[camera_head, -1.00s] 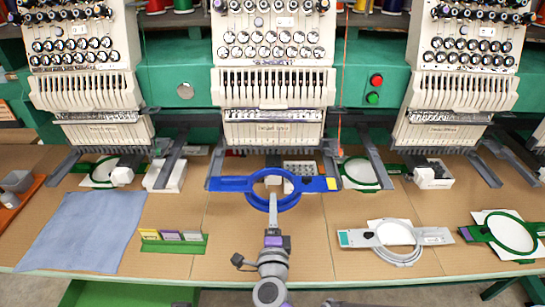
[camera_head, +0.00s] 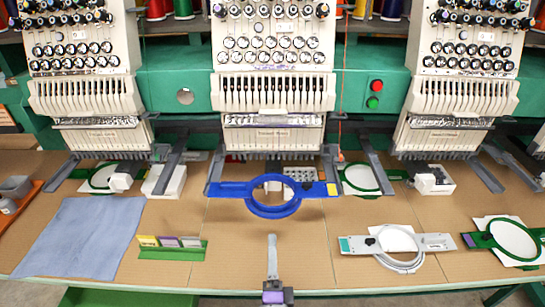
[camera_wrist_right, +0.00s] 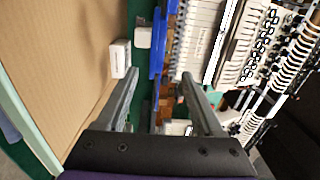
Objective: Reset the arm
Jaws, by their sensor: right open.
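My right gripper (camera_head: 271,240) is seen edge-on above the brown table, in front of the middle embroidery machine. In the right wrist view its two grey fingers (camera_wrist_right: 160,100) stand wide apart with nothing between them. The blue hoop (camera_head: 232,190) lies under the middle machine head, its ring toward me; a clear gap separates it from the gripper in the head view. Part of the blue hoop (camera_wrist_right: 157,45) also shows in the wrist view, beyond the fingers. My left gripper is not in view.
A blue-grey cloth (camera_head: 80,237) and a green holder with cards (camera_head: 172,252) lie at left. A grey hoop (camera_head: 403,262) and a green hoop (camera_head: 487,241) lie at right. Grey machine arms (camera_head: 372,178) jut over the back. The table around my right gripper is clear.

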